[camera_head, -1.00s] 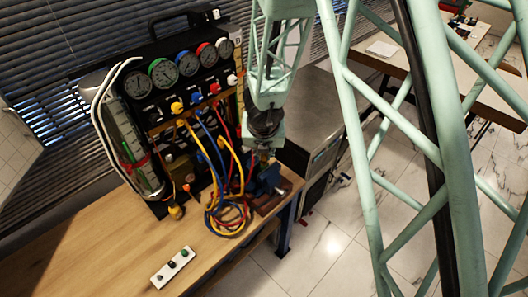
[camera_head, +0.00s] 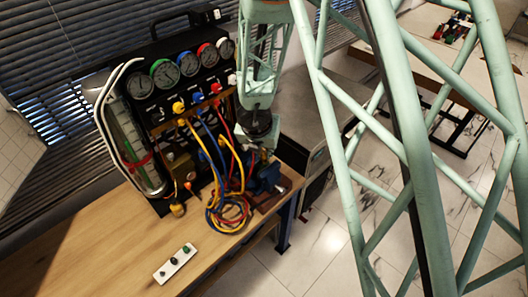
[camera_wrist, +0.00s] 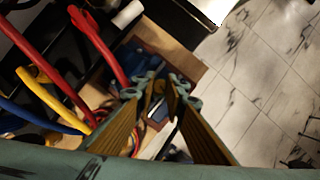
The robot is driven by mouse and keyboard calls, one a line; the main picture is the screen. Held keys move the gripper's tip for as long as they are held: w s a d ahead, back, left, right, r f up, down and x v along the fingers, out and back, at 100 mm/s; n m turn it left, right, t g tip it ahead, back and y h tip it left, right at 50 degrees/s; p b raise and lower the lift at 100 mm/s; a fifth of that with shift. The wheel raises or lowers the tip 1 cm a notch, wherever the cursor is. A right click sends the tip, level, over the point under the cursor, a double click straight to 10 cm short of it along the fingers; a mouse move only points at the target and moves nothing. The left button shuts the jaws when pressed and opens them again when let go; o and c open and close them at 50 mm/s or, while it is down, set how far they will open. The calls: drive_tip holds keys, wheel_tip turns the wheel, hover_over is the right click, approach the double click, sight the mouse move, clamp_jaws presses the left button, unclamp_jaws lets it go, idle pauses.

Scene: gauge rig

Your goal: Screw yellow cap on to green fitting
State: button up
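A small yellow piece (camera_head: 177,209), which may be the yellow cap, hangs low at the front of the gauge panel in the head view. A white strip (camera_head: 165,272) with several dark and green knobs lies on the bench. Its green end piece (camera_head: 187,248) may be the green fitting; I cannot be sure. My gripper (camera_head: 262,160) hangs right of the panel, above the blue vise, its fingers mostly hidden. In the wrist view my gripper (camera_wrist: 157,89) has its two fingers apart. A small brassy shape shows between the tips; I see no held cap.
The gauge panel (camera_head: 155,110) stands at the back of the wooden bench (camera_head: 110,262). Yellow, blue and red hoses (camera_head: 228,212) loop down beside my gripper. A blue vise (camera_head: 266,178) sits near the bench's right edge. The bench's front left is clear.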

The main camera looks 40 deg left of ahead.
drive_tip(key=shift+d+m+h+p, duration=0.15)
drive_tip(key=shift+m+h+p, duration=0.45)
drive_tip(key=shift+m+p, duration=0.75)
drive_tip(key=o, duration=0.5)
drive_tip(key=shift+w, duration=0.1)
drive_tip(key=o, duration=0.6)
drive_tip(key=shift+c, duration=0.2)
drive_tip(key=shift+r, duration=0.15)
drive_tip(key=v, duration=1.1)
drive_tip(key=shift+s+r, duration=0.2)
drive_tip(key=shift+s, duration=0.2)
drive_tip(key=shift+w, duration=0.1)
